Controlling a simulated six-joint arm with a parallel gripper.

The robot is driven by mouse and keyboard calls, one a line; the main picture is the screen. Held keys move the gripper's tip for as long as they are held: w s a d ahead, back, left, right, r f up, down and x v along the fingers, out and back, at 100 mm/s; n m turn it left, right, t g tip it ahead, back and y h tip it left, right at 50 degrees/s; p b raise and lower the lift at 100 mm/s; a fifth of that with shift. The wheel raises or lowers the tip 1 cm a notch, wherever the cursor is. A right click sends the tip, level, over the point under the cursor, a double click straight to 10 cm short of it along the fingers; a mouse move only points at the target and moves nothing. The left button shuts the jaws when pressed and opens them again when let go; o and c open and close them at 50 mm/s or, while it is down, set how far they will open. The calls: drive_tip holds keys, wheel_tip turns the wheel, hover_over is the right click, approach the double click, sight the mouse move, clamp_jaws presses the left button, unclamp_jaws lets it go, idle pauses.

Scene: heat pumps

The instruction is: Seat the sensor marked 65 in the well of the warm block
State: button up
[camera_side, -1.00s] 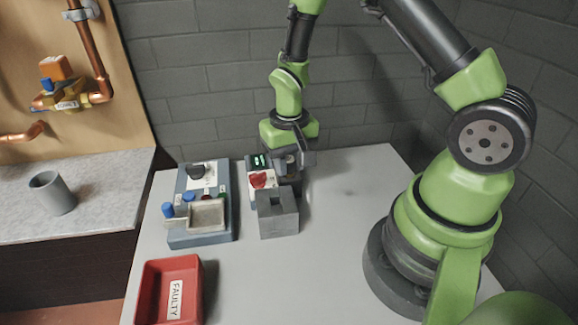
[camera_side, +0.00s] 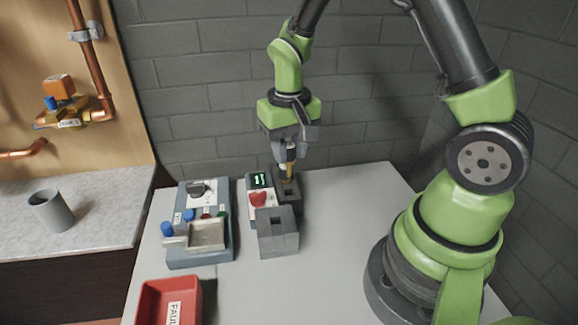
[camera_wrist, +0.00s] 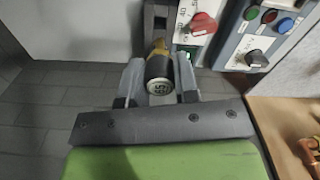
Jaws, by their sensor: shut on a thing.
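My gripper (camera_side: 289,150) is shut on the sensor marked 65 (camera_wrist: 159,86), which has a dark body and a yellow lower part. It also shows in the side view (camera_side: 290,158), held about upright. It is over the dark rear block (camera_side: 291,200), beside a unit with a red knob (camera_side: 260,203) and a lit green display. I cannot tell whether the sensor's tip is clear of that block. A lighter grey block (camera_side: 277,240) with a square well stands in front. Which block is warm is not readable. The rear block shows partly in the wrist view (camera_wrist: 151,22).
A blue-grey control box (camera_side: 200,255) with a dial, coloured buttons and a small tray stands left of the blocks. A red bin marked FAULTY (camera_side: 150,300) is at the front. A grey cup (camera_side: 50,212) stands on the left counter.

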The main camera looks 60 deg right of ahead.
drive_tip(key=shift+s+a+r, duration=0.1)
drive_tip(key=shift+a+r, duration=0.2)
drive_tip(key=shift+r, duration=0.25)
drive_tip(key=shift+a+r, duration=0.25)
drive_tip(key=shift+r, duration=0.25)
drive_tip(key=s+a+f+n, duration=0.2)
drive_tip(key=a+f+n, duration=0.2)
drive_tip(key=a, duration=0.3)
drive_tip(key=shift+s+a, duration=0.15)
drive_tip(key=shift+s, duration=0.2)
drive_tip(key=shift+f, duration=2.15)
idle(1.2)
drive_tip(key=o, duration=1)
wheel_tip(320, 180, up, 10)
